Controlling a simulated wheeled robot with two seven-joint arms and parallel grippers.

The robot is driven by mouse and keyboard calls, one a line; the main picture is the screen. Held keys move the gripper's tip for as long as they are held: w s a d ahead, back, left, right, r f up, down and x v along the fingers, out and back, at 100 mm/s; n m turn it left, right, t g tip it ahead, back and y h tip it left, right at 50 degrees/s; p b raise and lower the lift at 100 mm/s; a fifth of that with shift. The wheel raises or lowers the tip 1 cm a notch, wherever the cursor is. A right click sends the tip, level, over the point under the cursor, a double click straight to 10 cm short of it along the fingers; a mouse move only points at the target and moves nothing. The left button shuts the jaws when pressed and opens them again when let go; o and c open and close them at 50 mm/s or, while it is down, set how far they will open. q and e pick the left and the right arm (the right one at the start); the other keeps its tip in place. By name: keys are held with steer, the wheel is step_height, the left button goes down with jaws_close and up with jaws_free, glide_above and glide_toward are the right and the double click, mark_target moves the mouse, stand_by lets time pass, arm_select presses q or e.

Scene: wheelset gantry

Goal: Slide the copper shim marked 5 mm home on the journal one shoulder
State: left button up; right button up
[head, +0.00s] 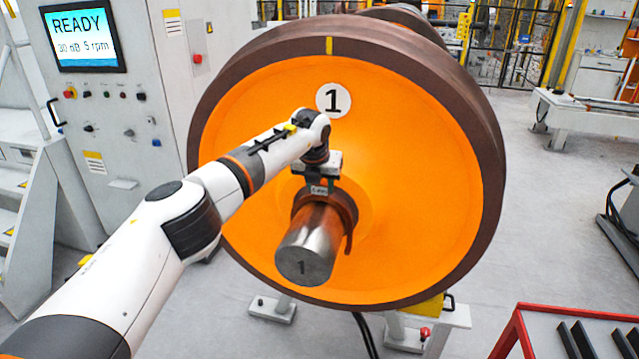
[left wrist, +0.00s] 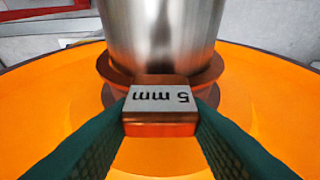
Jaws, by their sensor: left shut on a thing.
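The copper shim (head: 349,240) sits over journal one (head: 307,247), near its inner end by the orange wheel face; one leg hangs down on the journal's right side. My left gripper (head: 320,186) is above the journal, shut on the shim's tab. In the left wrist view the green fingers grip both sides of the tab (left wrist: 160,128), whose white label reads 5 mm. The steel journal (left wrist: 160,35) rises beyond it, with copper-brown arcs at both sides. Whether the shim touches the shoulder cannot be told; the tab and fingers hide part of it. My right gripper is not in view.
The orange wheel (head: 420,180) with a dark rim stands behind the journal. A control cabinet (head: 105,120) with a READY screen is at the left, near steps (head: 20,190). A red-edged rack (head: 560,315) is at the lower right. The floor right of the wheel is open.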

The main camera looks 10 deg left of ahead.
arm_select(q)
steer(key=shift+w+r, duration=0.1)
steer(key=shift+w, duration=0.1)
steer(key=o, duration=1.1)
steer(key=shift+o, duration=0.2)
steer(key=b+v, duration=0.4)
steer(key=v, duration=0.8)
